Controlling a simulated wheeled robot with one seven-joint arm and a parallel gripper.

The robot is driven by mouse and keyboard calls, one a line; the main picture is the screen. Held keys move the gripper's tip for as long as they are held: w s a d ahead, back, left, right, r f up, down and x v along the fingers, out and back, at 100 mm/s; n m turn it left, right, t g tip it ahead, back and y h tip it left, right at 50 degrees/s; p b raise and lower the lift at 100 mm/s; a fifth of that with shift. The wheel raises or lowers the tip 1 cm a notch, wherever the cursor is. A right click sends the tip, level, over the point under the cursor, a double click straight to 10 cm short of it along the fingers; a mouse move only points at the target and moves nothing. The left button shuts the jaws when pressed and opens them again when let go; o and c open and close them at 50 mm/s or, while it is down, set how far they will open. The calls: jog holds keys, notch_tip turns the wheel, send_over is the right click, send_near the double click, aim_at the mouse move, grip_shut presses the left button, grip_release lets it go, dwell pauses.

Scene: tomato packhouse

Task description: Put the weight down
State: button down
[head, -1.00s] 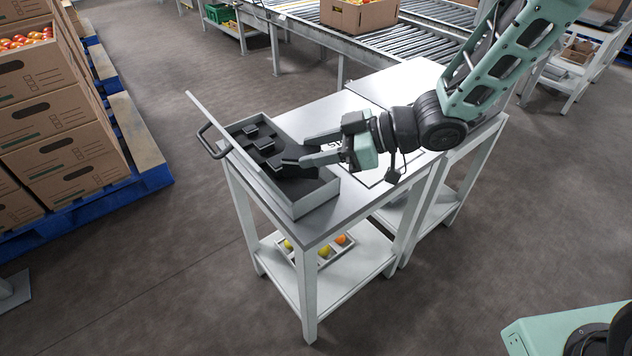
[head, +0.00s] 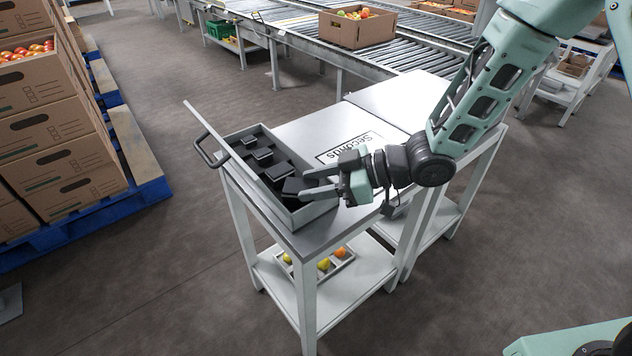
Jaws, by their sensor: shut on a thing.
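A grey open box (head: 318,213) stands on the left end of the grey table, with dark slots and several black blocks in it. My gripper (head: 306,184) comes from the right over the near right part of the box. It is shut on a black weight (head: 292,187) at its fingertips. I cannot tell whether the weight touches the box floor or is just above it. Other black blocks (head: 262,155) sit farther back in the box.
A handle (head: 204,150) juts out at the box's left side. A mat marked "Seconds" (head: 357,147) lies right of the box, partly behind my gripper. A small tray (head: 325,268) of fruit is on the lower shelf. A conveyor (head: 405,52) runs behind.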

jog(key=shift+s+f, duration=0.1)
jog(key=shift+f, duration=0.45)
jog(key=c, duration=1.1)
grip_release()
jog(key=shift+d+f, duration=0.1)
jog(key=shift+f, duration=0.05)
jog(key=shift+s+b, duration=0.1)
jog(key=shift+b, duration=0.2)
jog(key=shift+f, duration=0.1)
jog(key=d+r+m+t+h+p, duration=0.2)
jog(key=d+r+h+p, duration=0.15)
jog(key=d+r, duration=0.45)
jog(key=s+r+m+g+h, duration=0.1)
jog(key=s+m+h, duration=0.1)
jog(key=s, duration=0.5)
jog(key=s+d+r+m+g+h, duration=0.1)
jog(key=s+h, duration=0.3)
jog(key=s, duration=0.4)
jog(key=s+d+r+m+g+h, duration=0.1)
jog(key=s+r+m+g+h, duration=0.1)
jog(key=s, duration=0.5)
jog(key=shift+s+d+r+m+g+h, duration=0.2)
jog(key=shift+s+m+g+h, duration=0.1)
jog(key=shift+m+h, duration=0.35)
